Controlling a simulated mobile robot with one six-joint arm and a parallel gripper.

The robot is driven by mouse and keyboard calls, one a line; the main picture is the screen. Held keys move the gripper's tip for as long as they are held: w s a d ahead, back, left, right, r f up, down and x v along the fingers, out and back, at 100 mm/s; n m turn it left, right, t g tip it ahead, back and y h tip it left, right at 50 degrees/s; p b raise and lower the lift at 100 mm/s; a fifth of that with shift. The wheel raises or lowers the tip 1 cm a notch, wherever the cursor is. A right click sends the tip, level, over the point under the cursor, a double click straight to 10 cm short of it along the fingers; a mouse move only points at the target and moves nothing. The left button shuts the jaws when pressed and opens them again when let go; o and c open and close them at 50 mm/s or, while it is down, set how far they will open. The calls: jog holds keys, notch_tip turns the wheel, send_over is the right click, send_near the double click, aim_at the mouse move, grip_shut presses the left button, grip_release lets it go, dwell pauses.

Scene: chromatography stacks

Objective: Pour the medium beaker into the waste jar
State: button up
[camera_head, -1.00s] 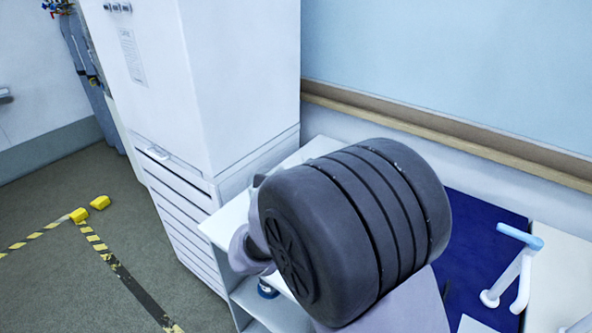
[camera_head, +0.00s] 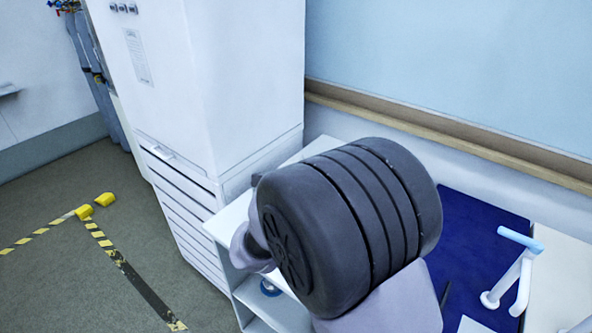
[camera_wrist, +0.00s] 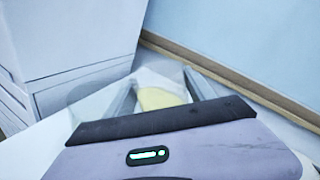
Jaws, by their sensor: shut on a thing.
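In the wrist view my gripper (camera_wrist: 160,92) is shut on a clear beaker (camera_wrist: 158,80), with a finger on each side of it. Pale yellow content (camera_wrist: 160,98) shows in the beaker. The beaker's rim and outline are faint, and I cannot tell its tilt surely. In the head view my own dark arm joint hides the gripper and the beaker. I cannot make out the waste jar in either view.
A tall white cabinet (camera_head: 215,90) stands left of the white bench (camera_head: 235,215). A small blue round item (camera_head: 269,288) is on the shelf below. A dark blue mat (camera_head: 480,235) and a white stand with a blue top (camera_head: 515,265) are at right. A wall rail (camera_head: 450,130) runs behind.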

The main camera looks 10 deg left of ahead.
jog(key=shift+r, duration=0.1)
jog(key=shift+n+p, duration=0.5)
jog(key=shift+p, duration=0.1)
jog(key=shift+r, duration=0.1)
jog(key=shift+r+n+p, duration=0.1)
jog(key=shift+n+p, duration=0.3)
jog(key=shift+p, duration=0.15)
jog(key=shift+a+r+n+g+h+p, duration=0.1)
jog(key=shift+n+g+h+p, duration=0.05)
jog(key=shift+n+p, duration=0.5)
jog(key=shift+a+n+g+h+p, duration=0.1)
jog(key=shift+n+g+h+p, duration=0.05)
jog(key=shift+n+p, duration=0.45)
jog(key=shift+w+a+n+p, duration=0.1)
jog(key=shift+n+p, duration=0.25)
jog(key=shift+p, duration=0.05)
